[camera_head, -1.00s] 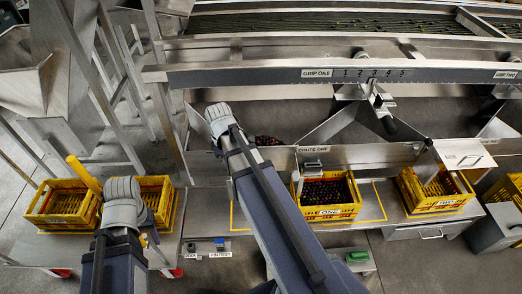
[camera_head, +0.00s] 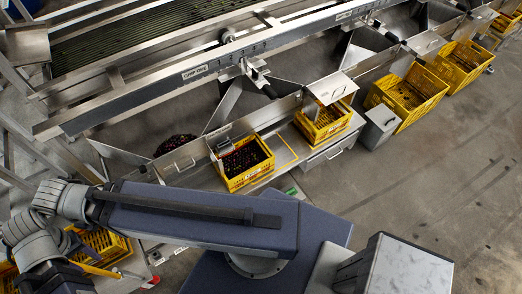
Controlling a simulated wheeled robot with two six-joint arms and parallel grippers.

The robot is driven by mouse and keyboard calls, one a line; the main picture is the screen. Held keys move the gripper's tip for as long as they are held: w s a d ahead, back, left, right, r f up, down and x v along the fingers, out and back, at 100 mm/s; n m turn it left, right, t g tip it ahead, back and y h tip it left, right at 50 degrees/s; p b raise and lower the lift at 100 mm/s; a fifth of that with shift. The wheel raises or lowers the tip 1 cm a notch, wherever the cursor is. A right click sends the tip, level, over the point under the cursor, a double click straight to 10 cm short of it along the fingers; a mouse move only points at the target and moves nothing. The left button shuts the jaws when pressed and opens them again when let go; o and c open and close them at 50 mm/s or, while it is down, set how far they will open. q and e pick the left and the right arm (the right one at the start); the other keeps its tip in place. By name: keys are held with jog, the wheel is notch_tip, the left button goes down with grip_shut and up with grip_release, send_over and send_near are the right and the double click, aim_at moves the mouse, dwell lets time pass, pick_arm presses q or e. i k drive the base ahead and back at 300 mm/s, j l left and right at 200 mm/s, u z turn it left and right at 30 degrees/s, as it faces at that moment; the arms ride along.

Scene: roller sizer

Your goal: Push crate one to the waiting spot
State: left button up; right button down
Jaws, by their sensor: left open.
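Crate one (camera_head: 235,183) is a yellow crate full of dark, round fruit. It stands upright on the metal bench below the chute, near the picture's middle. Yellow lines (camera_head: 287,147) mark a spot on the bench just to its right. My left arm crosses the lower left of the view. My left gripper (camera_head: 76,241) is at the lower left, open, small and partly hidden by the wrist. It is well left of crate one and not touching it. My right gripper is not in view.
Another yellow crate (camera_head: 323,128) stands further right on the bench. Larger yellow crates (camera_head: 408,98) stand beyond it, beside a grey box (camera_head: 381,126). Yellow crates (camera_head: 108,247) also show at lower left. The floor (camera_head: 420,190) at right is clear.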

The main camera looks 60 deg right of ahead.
aim_at(250, 161)
jog(key=k+l+z, duration=0.1)
jog(key=l, duration=0.45)
jog(key=k+l+z, duration=0.1)
jog(key=l, duration=0.45)
jog(key=k+l+z, duration=0.15)
jog(key=l, duration=0.45)
jog(key=k+l+z, duration=0.1)
jog(key=l, duration=0.5)
jog(key=k, duration=0.05)
